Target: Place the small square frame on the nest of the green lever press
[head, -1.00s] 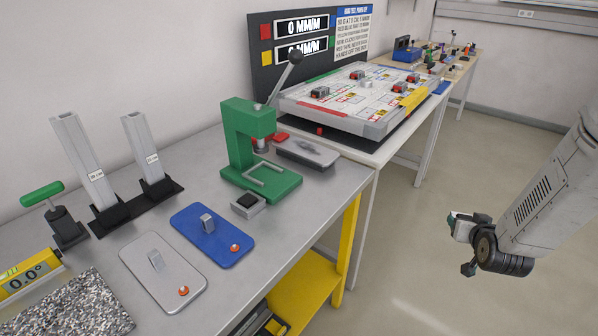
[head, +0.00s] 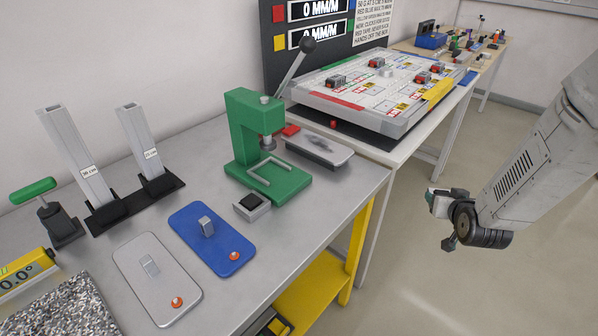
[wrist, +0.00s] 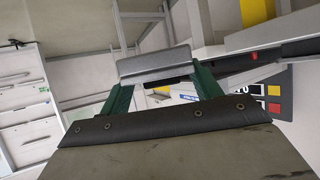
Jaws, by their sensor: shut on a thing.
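The green lever press (head: 244,125) stands on the grey bench, its long lever with a dark ball knob slanting up to the right. Its nest (head: 268,171), low metal rails on the green base, looks empty. My gripper (head: 436,215) is off to the right, past the bench edge, above the floor and well apart from the press. In the wrist view its green fingers are shut on a grey metal piece (wrist: 155,66), seen edge-on, which looks like the small square frame. In the head view only a small pale part of it shows.
A small black-topped block (head: 252,207) sits in front of the press. A blue plate (head: 190,225) and a grey plate (head: 135,268) lie left of it. A board table (head: 375,95) stands beyond. Open floor lies under my arm.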

